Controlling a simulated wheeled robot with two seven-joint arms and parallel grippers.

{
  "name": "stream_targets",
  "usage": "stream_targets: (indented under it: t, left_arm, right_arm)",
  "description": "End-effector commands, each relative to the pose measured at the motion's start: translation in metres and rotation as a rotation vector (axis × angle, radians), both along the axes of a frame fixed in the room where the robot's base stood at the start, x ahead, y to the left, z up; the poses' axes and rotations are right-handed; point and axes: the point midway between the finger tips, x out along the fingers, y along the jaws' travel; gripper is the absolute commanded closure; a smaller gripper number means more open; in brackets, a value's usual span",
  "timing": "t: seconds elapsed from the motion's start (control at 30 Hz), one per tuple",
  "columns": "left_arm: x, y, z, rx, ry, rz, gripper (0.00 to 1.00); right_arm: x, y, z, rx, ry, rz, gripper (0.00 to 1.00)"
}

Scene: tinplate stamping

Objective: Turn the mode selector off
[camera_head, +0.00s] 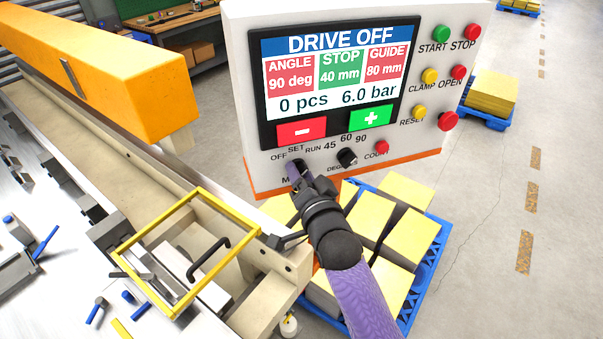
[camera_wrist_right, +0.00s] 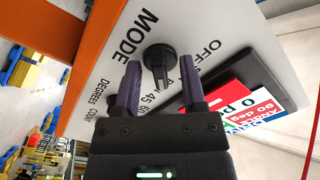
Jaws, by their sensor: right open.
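The mode selector, a black round knob (camera_wrist_right: 158,60) with a raised grip bar, sits on the grey panel beside the word MODE in the wrist view. In the head view it is largely hidden behind my right gripper (camera_head: 297,172), below the OFF, SET and RUN labels. My right gripper (camera_wrist_right: 160,82) is open in the wrist view, its two purple fingers to either side of the knob, close to the panel. I cannot tell whether they touch the knob or which label it points at. My left gripper is not in view.
The black degrees knob (camera_head: 347,157) and red count button (camera_head: 382,147) are just right of my gripper. The screen (camera_head: 335,75) reads DRIVE OFF. Coloured buttons line the panel's right side. A yellow frame (camera_head: 165,306) stands lower left; pallet stacks (camera_head: 372,217) lie below the panel.

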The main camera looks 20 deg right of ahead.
Motion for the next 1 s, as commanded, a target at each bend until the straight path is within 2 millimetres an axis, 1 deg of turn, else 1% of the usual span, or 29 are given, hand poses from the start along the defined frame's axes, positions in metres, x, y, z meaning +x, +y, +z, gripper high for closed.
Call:
stream_targets:
  t: [0.2, 0.23, 0.27, 0.3, 0.37, 0.4, 0.47, 0.83, 1.0]
  left_arm:
    - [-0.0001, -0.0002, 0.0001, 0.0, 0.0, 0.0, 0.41]
    - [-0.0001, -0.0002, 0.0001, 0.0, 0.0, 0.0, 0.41]
    - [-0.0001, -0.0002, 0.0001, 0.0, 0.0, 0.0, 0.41]
    - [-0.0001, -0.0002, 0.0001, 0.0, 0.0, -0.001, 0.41]
    - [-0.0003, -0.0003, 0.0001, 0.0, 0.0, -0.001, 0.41]
    - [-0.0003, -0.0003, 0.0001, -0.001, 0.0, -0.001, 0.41]
    - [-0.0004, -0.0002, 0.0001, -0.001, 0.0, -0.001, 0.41]
    - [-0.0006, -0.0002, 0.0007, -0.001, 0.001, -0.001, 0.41]
    - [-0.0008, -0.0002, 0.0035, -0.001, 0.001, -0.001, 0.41]
  right_arm:
    - [0.0007, 0.0, -0.0001, 0.0, 0.0, 0.0, 0.47]
    - [0.0007, 0.0, -0.0001, 0.0, 0.0, 0.0, 0.51]
    - [0.0007, 0.0, -0.0001, 0.0, 0.0, 0.0, 0.58]
    - [0.0006, 0.0001, -0.0002, 0.0, 0.0, 0.0, 0.66]
    - [0.0006, 0.0001, -0.0002, 0.0, 0.0, 0.0, 0.79]
    - [0.0006, 0.0001, -0.0002, 0.0, 0.0, 0.0, 0.87]
    - [0.0005, 0.0001, -0.0002, 0.0, 0.0, 0.0, 1.0]
    - [0.0004, 0.0, -0.0001, -0.011, 0.001, 0.0, 1.0]
    - [0.0005, 0.0, 0.0004, -0.065, -0.002, 0.0, 1.0]
